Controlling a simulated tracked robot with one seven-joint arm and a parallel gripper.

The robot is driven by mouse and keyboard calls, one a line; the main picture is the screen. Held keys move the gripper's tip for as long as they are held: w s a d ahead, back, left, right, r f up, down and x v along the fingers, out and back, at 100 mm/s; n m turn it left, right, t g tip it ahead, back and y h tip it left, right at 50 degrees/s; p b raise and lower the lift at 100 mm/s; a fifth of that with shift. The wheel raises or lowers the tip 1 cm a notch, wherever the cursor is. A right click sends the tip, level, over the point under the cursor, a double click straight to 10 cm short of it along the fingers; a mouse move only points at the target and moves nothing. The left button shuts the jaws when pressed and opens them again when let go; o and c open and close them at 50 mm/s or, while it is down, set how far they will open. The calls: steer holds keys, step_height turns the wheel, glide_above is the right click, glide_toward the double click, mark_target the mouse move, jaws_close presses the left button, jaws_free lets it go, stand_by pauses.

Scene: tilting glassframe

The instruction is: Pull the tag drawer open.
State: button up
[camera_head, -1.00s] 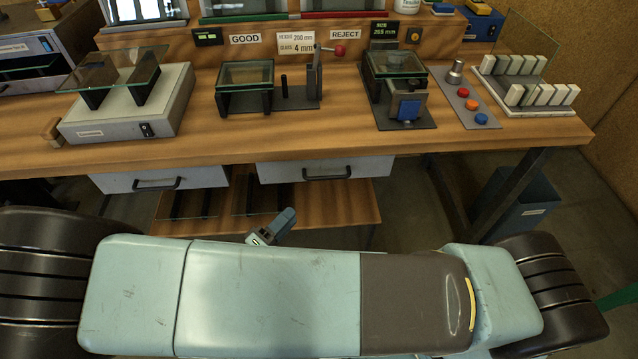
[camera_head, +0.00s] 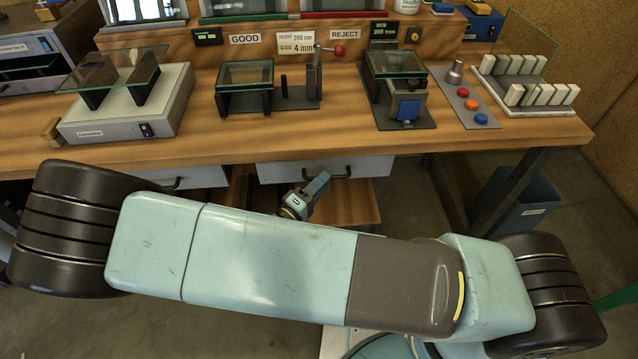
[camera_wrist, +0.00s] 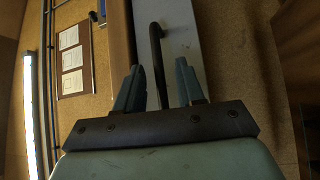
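Two pale grey drawers hang under the bench, and neither shows a readable label. The right drawer (camera_head: 375,169) looks closed and has a dark bar handle (camera_head: 340,174). The left drawer (camera_head: 205,177) is partly hidden by my arm. My gripper (camera_head: 319,184) is just in front of the right drawer, close to its handle. In the wrist view my gripper (camera_wrist: 159,65) is open, with its two fingers apart. The dark handle (camera_wrist: 155,40) runs between the fingers, with the grey drawer front (camera_wrist: 178,30) behind. I cannot tell whether a finger touches the handle.
The wooden bench top (camera_head: 330,135) lies above the drawers and carries glass fixtures, a grey scale-like box (camera_head: 130,115) and a button panel (camera_head: 468,98). A lower shelf (camera_head: 350,203) is below. A blue bin (camera_head: 520,200) stands under the bench at right.

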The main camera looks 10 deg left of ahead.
steer(key=shift+w+d, duration=0.15)
steer(key=shift+w, duration=0.05)
steer(key=shift+c, duration=0.5)
jaws_close()
